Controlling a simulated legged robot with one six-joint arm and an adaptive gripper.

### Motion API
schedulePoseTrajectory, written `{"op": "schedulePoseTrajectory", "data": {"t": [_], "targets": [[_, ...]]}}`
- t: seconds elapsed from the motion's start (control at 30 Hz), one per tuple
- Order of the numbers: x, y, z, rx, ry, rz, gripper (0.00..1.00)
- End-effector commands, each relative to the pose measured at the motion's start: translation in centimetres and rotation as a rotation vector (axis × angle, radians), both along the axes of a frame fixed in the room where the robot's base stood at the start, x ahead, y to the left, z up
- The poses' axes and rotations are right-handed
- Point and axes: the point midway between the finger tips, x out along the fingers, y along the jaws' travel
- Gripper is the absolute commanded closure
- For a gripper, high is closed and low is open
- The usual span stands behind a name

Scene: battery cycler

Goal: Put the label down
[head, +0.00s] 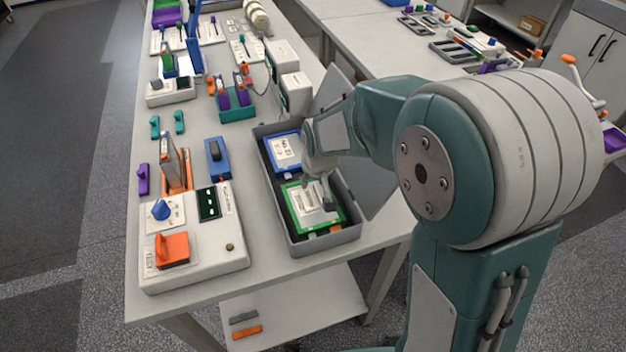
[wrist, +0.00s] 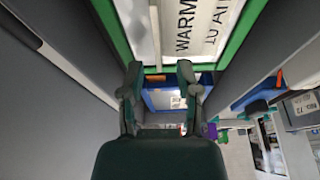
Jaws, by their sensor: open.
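A green-framed label (head: 304,203) lies flat in the near part of a grey bin on the bench. A blue-framed label (head: 286,150) lies in the far part of the bin. My gripper (wrist: 160,74) is open, with its two fingertips apart at the edge of the green frame and nothing seen between them. I cannot tell whether they touch it. In the head view my gripper is low over the bin, partly hidden by my arm.
The grey bin (head: 354,231) has raised walls close around my gripper. A white device (head: 215,262) with an orange switch (head: 173,249) and blue knob (head: 160,209) stands left of it. White boxes (head: 294,95) stand behind it. The bench's front-left strip is clear.

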Motion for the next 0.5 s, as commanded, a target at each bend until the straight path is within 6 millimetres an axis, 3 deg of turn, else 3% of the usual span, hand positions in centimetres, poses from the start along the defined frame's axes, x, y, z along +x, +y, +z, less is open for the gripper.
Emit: {"op": "schedulePoseTrajectory", "data": {"t": [0.5], "targets": [[-2.9,-0.7,9.2,0.001,-0.005,0.0,0.57]]}}
